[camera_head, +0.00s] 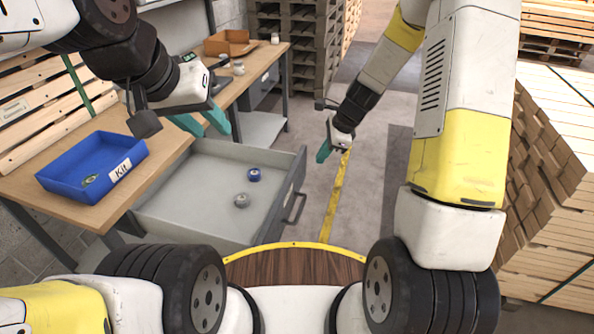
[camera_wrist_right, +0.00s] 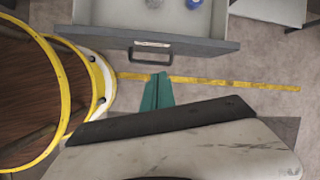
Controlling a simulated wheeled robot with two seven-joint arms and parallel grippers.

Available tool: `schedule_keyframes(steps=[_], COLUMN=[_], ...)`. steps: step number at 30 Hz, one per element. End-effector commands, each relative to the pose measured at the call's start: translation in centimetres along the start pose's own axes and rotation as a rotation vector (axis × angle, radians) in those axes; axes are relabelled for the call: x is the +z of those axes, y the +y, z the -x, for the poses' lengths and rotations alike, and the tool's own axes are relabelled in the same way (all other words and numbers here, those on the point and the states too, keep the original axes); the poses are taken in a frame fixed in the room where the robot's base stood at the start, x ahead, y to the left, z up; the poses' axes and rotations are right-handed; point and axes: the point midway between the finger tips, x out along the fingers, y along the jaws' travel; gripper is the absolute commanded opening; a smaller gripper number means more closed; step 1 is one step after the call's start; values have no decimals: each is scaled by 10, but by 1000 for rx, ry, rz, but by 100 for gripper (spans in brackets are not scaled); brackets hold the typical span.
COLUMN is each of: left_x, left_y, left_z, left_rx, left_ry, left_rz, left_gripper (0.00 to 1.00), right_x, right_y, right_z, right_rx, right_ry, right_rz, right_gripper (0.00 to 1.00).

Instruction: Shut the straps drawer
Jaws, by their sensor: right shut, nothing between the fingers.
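The grey drawer (camera_head: 180,205) stands pulled out from the wooden workbench. A blue roll (camera_head: 253,174) and a grey roll (camera_head: 241,200) lie inside it. Its front has a dark bar handle (camera_head: 295,208), which also shows in the right wrist view (camera_wrist_right: 165,54) below a small pale label too small to read. My right gripper (camera_head: 323,152) is shut and empty, out in front of the drawer front and apart from the handle. Its teal fingers (camera_wrist_right: 158,90) point toward the handle in the wrist view. My left gripper (camera_head: 204,121) is open and empty above the drawer's bench-side edge.
A blue bin labelled KIT (camera_head: 92,165) with a small item inside sits on the workbench (camera_head: 45,190). Farther along are a brown tray (camera_head: 228,43) and small containers. Another drawer (camera_head: 262,87) is closed. Pallet stacks stand behind and right. Floor before the drawer is clear.

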Motion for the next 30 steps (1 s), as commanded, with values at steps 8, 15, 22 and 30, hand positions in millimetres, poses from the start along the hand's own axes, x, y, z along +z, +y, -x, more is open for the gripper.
schedule_keyframes(steps=[8,15,22,30], left_x=[0,0,0,0], left_y=[0,0,0,0], left_z=[0,0,0,0], left_rx=[0,0,0,0], left_ry=[0,0,0,0], left_rz=[0,0,0,0], left_gripper=[36,36,36,36], right_x=[-27,-29,-28,-13], right_y=[7,10,14,9], right_z=[-83,-107,-155,-195], right_rx=[59,64,67,61], right_ry=[5,7,6,6], right_rz=[-314,-344,-341,-334], right_gripper=[0,0,0,0])
